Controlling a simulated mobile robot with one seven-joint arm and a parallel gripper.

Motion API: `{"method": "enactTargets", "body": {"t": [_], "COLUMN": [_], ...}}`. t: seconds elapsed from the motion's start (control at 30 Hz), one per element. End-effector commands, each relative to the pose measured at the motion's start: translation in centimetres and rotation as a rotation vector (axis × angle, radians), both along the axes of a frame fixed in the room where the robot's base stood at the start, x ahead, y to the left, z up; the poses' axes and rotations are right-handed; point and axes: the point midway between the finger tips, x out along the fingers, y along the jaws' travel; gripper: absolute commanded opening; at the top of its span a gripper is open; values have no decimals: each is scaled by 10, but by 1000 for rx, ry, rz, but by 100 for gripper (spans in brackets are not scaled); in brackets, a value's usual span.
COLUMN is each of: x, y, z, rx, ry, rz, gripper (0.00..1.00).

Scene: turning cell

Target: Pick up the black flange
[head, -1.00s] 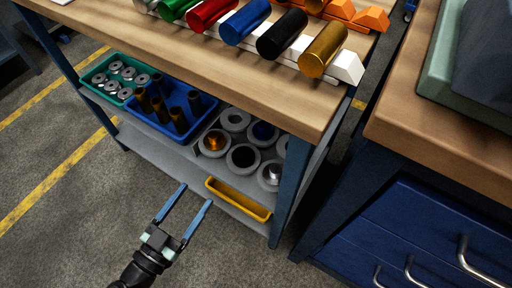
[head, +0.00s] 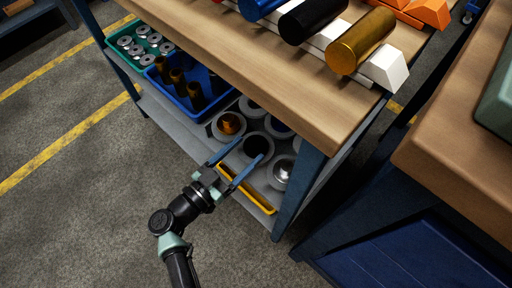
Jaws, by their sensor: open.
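On the lower shelf of the bench, a grey ring has a black round centre, which I take as the black flange (head: 258,144). From this angle I cannot tell its height or shape well. My gripper (head: 250,148) is open and empty, its two blue fingers reaching over the front of the shelf. In the picture the fingertips lie at the near side of the black centre, one to its left and one at its lower right. I cannot tell whether they touch anything.
Similar grey rings surround it, one with a copper centre (head: 229,124) and one with a silver centre (head: 283,173). A yellow tray (head: 262,206) lies at the shelf front. A blue bin (head: 197,113) stands to the left. The wooden bench top (head: 290,87) overhangs the shelf.

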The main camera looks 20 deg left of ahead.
Motion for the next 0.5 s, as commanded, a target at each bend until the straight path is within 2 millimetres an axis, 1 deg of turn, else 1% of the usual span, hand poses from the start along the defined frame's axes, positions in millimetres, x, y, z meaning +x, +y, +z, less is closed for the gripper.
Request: {"method": "enactTargets", "body": {"t": [0.1,0.23,0.33,0.5], "x": [19,34,40,41], "y": [-7,-13,-14,-14], "z": [2,4,5,6], "rx": [4,2,2,1], "ry": [-5,-2,-2,0], "rz": [-4,-2,-1,0], "gripper": [72,72,72,72]}}
